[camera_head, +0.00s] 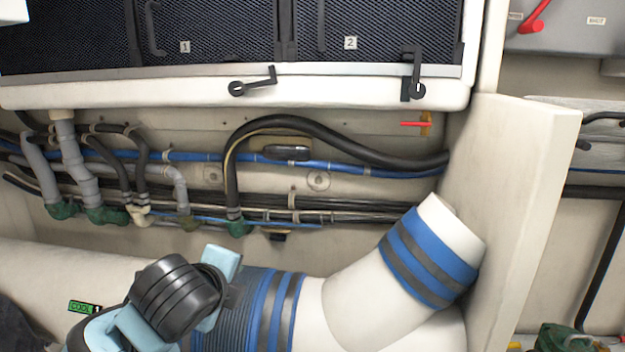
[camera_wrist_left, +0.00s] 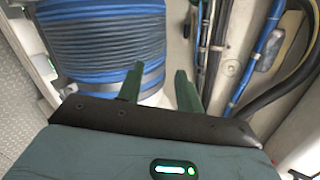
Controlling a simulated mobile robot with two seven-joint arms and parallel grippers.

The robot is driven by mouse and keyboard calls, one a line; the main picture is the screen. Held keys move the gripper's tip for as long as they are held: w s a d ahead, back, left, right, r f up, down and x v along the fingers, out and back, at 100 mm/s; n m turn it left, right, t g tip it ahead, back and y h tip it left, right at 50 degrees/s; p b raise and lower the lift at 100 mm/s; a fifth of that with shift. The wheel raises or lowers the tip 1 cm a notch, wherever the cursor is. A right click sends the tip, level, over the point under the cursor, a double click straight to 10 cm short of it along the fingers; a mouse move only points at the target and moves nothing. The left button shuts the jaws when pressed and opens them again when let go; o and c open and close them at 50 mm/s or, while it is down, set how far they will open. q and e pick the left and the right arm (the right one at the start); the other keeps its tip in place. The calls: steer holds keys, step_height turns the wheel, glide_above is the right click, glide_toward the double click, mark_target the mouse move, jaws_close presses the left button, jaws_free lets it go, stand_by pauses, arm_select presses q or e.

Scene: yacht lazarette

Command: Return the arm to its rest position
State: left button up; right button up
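My left arm (camera_head: 175,298) comes in at the lower left of the head view, its black and pale blue links in front of the large ribbed hose (camera_head: 262,308). The gripper end of this arm cannot be made out in the head view. In the left wrist view my left gripper (camera_wrist_left: 157,72) shows two dark green fingers standing apart with nothing between them. The ribbed blue-banded hose (camera_wrist_left: 105,42) lies beyond the fingers to the left; I cannot tell the exact distance. My right arm and gripper are in neither view.
Grey pipes and black hoses (camera_head: 330,143) run along the back wall. Above hang mesh lockers 1 (camera_head: 185,46) and 2 (camera_head: 350,43) with black latches. A white elbow duct (camera_head: 365,290) and a pale upright panel (camera_head: 510,190) close off the right. A red-handled valve (camera_head: 416,124) sits beneath the lockers.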

arm_select(q)
steer(key=s+f+n, duration=0.1)
steer(key=f, duration=0.2)
steer(key=s+f+n+g, duration=0.1)
steer(key=s+f+n, duration=0.1)
steer(key=f, duration=0.2)
steer(key=s+f+n+g, duration=0.1)
steer(key=s+f, duration=0.1)
steer(key=f, duration=0.1)
steer(key=shift+a+f+h, duration=0.25)
steer(key=shift+h, duration=0.05)
steer(key=s+a+f+n+g, duration=0.35)
steer(key=s+f+n, duration=0.45)
steer(key=s+f, duration=0.5)
steer(key=s+a+f+n+g, duration=0.3)
steer(key=s+a+f+n, duration=0.35)
steer(key=s, duration=1.05)
steer(key=w+d+f+t, duration=0.2)
steer(key=w+f+t, duration=0.1)
steer(key=f, duration=0.3)
steer(key=w+d+f+n+t, duration=0.1)
steer(key=w+f+t, duration=0.2)
steer(key=f+t, duration=0.1)
steer(key=shift+w+d+f+h, duration=0.2)
steer(key=shift+d+f+h, duration=0.2)
steer(key=shift+f, duration=0.5)
steer(key=shift+n, duration=0.25)
